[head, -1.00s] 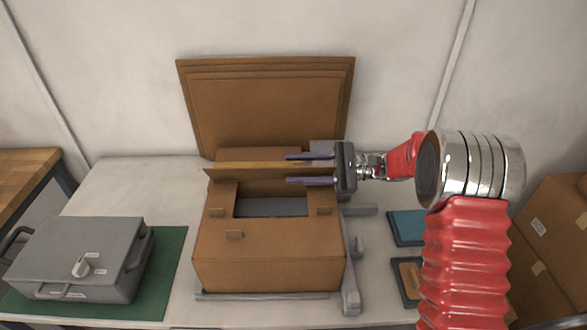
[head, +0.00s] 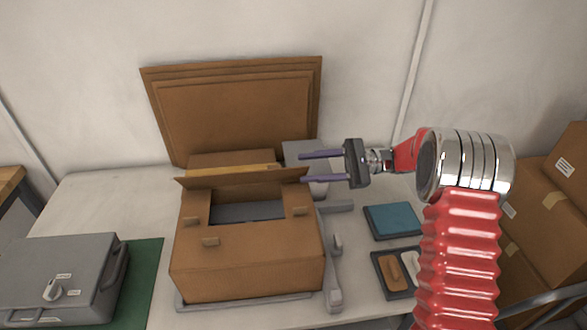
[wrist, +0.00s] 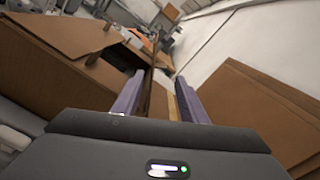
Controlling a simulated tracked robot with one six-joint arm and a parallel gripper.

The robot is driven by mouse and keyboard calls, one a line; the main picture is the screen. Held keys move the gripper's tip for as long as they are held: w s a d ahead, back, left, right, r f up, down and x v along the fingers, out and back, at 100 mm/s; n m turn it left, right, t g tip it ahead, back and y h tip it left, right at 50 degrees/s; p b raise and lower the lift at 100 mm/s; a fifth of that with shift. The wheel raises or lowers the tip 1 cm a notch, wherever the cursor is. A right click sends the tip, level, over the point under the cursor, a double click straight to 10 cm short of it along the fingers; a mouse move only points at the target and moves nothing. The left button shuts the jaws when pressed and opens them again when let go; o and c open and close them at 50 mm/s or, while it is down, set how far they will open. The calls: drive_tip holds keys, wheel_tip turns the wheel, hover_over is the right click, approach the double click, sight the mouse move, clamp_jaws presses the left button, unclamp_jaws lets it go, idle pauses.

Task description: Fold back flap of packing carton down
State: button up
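The brown packing carton (head: 248,262) stands on the table with its top partly open and a dark grey interior showing. Its back flap (head: 240,180) stands raised along the rear edge, not lying over the opening. My gripper (head: 301,168) is open and empty at the flap's right end, its two purple fingers pointing left. In the wrist view, my gripper (wrist: 158,95) has its fingers apart, with the flap (wrist: 148,92) seen nearly edge-on ahead between them. Whether a finger touches the flap cannot be told.
Flat brown cardboard sheets (head: 235,115) lean on the wall behind. A grey case (head: 62,278) on a green mat (head: 140,285) lies left. A blue pad (head: 392,220) and a dark tray (head: 397,275) lie right. A grey metal fixture (head: 333,275) runs beside the carton.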

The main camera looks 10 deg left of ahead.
drive_tip(key=v, duration=0.3)
drive_tip(key=shift+d, duration=0.3)
drive_tip(key=shift+c, duration=0.6)
